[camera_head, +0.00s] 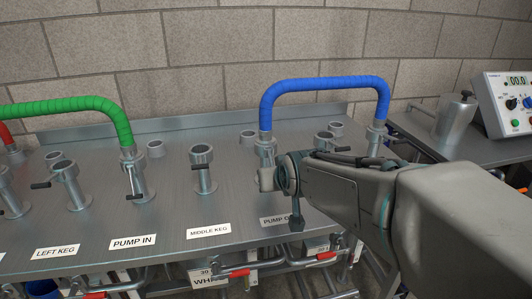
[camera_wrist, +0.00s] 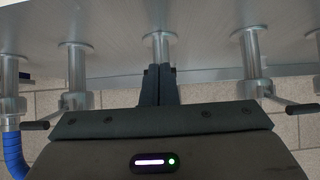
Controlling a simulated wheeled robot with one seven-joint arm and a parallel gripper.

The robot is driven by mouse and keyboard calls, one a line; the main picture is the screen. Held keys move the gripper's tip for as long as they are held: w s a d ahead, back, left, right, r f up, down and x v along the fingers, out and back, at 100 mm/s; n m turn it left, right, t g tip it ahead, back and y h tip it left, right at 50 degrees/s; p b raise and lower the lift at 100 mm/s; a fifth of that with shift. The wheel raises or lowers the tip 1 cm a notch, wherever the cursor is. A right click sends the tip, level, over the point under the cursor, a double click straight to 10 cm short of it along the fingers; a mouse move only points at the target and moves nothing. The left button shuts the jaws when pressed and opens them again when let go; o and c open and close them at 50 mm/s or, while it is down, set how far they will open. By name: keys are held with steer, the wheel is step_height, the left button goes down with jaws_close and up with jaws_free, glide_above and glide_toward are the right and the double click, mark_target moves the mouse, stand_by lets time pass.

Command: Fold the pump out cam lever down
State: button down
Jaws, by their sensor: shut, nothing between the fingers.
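The pump out port (camera_head: 265,150) stands behind its partly covered "PUMP O…" label (camera_head: 274,221), with one end of the blue hose (camera_head: 325,84) on top. Its cam lever is not discernible; my wrist covers the lower part of the port. My gripper (camera_head: 296,222) points down beside the label, in front of the port. In the wrist view my gripper (camera_wrist: 160,85) is shut and empty, its fingers overlapping the end of a metal pipe (camera_wrist: 160,47). I cannot tell which port that pipe belongs to, or whether the fingers touch it.
The steel panel (camera_head: 225,205) bears several ports, including the middle keg port (camera_head: 203,170). The green hose (camera_head: 75,105) ends at the pump in port (camera_head: 132,175). Pipes with red handles (camera_head: 240,273) run below the front edge. A control box (camera_head: 510,105) stands at right.

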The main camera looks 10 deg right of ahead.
steer(key=f+b, duration=0.1)
steer(key=w+f+b, duration=0.1)
steer(key=f, duration=0.1)
steer(key=shift+w+f+b, duration=0.45)
steer(key=shift+f+b, duration=0.25)
steer(key=shift+b, duration=0.2)
steer(key=shift+r, duration=0.2)
stand_by(0.7)
